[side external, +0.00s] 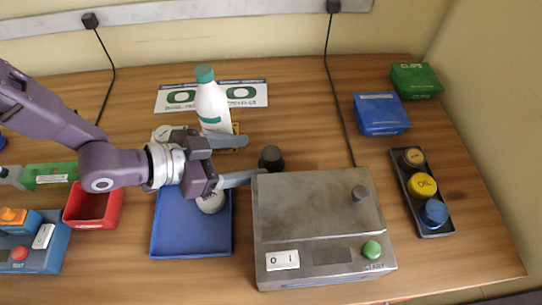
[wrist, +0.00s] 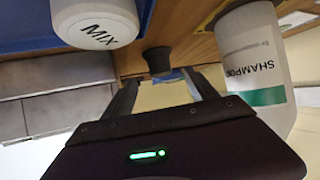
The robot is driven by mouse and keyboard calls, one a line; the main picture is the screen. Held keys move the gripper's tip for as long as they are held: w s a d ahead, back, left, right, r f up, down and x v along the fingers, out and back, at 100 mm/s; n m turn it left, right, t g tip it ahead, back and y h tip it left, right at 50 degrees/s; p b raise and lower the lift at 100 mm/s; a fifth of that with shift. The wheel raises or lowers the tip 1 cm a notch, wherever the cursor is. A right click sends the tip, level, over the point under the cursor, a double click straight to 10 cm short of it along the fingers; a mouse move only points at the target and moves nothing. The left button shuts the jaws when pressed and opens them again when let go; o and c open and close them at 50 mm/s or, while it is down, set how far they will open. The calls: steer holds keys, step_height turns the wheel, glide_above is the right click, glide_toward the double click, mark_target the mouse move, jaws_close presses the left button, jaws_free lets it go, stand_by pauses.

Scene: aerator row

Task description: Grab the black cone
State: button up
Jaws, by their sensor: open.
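The black cone (side external: 271,158) is small and dark, with a flat top. It stands on the wooden table just behind the grey metal box (side external: 318,213). My gripper (side external: 253,158) is open, and its two fingers point right towards the cone from the left. In the wrist view the cone (wrist: 158,61) shows just beyond the tips of my open gripper (wrist: 160,77), roughly in line with the gap. The fingers look empty. I cannot tell exactly how far the tips are from the cone.
A shampoo bottle (side external: 212,103) stands behind my gripper and shows close in the wrist view (wrist: 255,65). A white MIX container (wrist: 97,22) sits in the blue tray (side external: 165,235) below my gripper. A black rack (side external: 436,233) of coloured caps stands at the right.

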mark_target(263, 156)
steer(key=x, duration=0.5)
steer(key=c, duration=1.4)
